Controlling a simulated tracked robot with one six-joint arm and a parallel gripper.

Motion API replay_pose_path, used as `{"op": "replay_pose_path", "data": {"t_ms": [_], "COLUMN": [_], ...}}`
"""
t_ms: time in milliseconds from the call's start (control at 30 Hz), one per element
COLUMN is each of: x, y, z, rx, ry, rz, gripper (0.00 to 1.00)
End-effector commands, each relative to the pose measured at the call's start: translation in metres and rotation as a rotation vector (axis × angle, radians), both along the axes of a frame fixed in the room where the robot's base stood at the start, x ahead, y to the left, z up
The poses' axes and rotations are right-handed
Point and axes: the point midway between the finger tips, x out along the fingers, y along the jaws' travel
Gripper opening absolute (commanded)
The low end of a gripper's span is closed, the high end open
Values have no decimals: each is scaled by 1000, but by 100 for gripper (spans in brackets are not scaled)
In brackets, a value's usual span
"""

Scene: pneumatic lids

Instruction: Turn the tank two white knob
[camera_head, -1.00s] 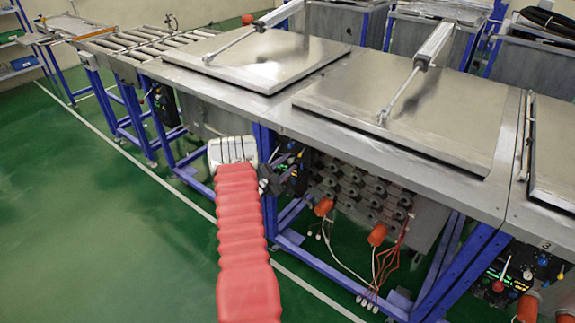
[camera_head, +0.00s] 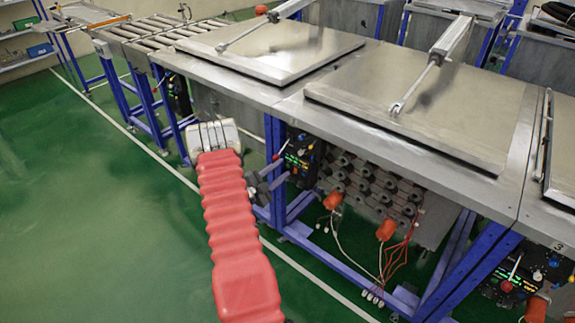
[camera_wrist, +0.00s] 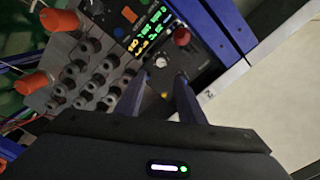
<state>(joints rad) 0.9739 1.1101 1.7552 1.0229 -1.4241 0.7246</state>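A white knob (camera_wrist: 161,61) sits on a dark control panel (camera_wrist: 150,35) in the wrist view, beside a larger red knob (camera_wrist: 182,36). The panel has lit green and yellow digits. My gripper (camera_wrist: 157,85) is open, with one dark finger on each side below the white knob. The knob shows between and beyond the fingertips; I cannot tell whether they touch it. In the head view the panel (camera_head: 301,155) sits under the table edge, and my gripper (camera_head: 268,186) is just left of and below it.
Several orange caps and grey fittings (camera_wrist: 93,72) lie beside the panel in the wrist view. A blue frame post (camera_head: 278,170) stands close to my gripper. Another control panel (camera_head: 525,268) is at the far right. Green floor is clear at left.

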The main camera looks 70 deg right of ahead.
Motion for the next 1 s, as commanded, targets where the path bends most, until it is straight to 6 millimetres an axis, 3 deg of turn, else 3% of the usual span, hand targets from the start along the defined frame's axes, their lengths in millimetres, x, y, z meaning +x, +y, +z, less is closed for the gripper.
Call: {"op": "replay_pose_path", "data": {"t_ms": [233, 1000], "x": [10, 10], "y": [22, 23], "z": [-1, -1], "rx": [1, 2], "ry": [1, 3], "rz": [1, 1], "gripper": [35, 35]}}
